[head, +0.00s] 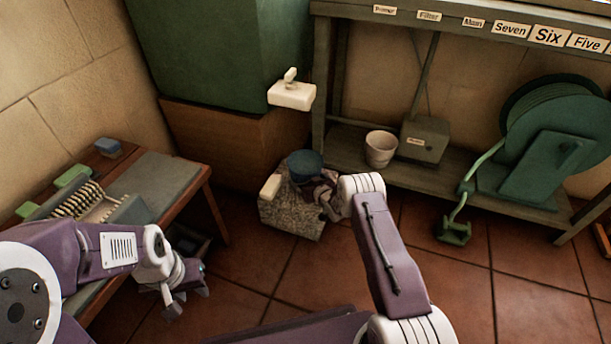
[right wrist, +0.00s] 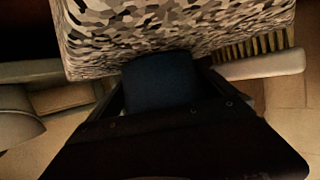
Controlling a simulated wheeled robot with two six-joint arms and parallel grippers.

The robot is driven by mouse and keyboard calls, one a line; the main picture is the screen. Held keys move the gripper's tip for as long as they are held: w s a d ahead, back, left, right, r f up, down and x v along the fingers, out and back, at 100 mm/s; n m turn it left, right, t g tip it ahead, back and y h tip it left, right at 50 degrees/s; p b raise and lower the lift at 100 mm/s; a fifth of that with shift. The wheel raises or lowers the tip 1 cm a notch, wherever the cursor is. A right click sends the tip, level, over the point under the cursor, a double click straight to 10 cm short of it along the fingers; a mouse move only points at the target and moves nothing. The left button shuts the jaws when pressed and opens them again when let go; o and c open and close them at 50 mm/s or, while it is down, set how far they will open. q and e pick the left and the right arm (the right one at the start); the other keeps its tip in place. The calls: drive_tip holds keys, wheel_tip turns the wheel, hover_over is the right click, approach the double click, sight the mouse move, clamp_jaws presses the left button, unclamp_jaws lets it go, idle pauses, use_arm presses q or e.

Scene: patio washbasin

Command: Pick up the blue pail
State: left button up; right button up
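The blue pail (head: 304,163), dark and round-rimmed, is at the speckled stone block (head: 290,215) near the middle of the head view. My right gripper (head: 318,187) reaches it from the near right side, and my wrist hides part of its lower body. In the right wrist view the pail (right wrist: 160,82) fills the space between the two fingers (right wrist: 160,95), close against the speckled block (right wrist: 170,28). I cannot tell whether the fingers press on it. My left gripper (head: 188,292) is open and empty, low beside the wooden bench.
The wooden bench (head: 165,172) at left holds a blue block and green items. A white tap-like fixture (head: 291,95) is above the stone block. A shelf at right holds a pale pot (head: 381,148) and a green hose reel (head: 545,140). Tiled floor lies open in front.

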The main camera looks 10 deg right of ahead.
drive_tip(key=shift+w+r, duration=0.1)
drive_tip(key=shift+r, duration=0.05)
drive_tip(key=shift+c, duration=0.3)
drive_tip(key=shift+r+p, duration=0.5)
drive_tip(key=shift+p, duration=0.05)
wheel_tip(320, 180, up, 4)
drive_tip(key=p, duration=0.3)
drive_tip(key=shift+f, duration=0.2)
drive_tip(key=s+d+r+p, duration=0.4)
drive_tip(key=d+r+p, duration=0.2)
drive_tip(key=d, duration=0.5)
drive_tip(key=shift+r+p, duration=0.15)
drive_tip(key=shift+p, duration=0.4)
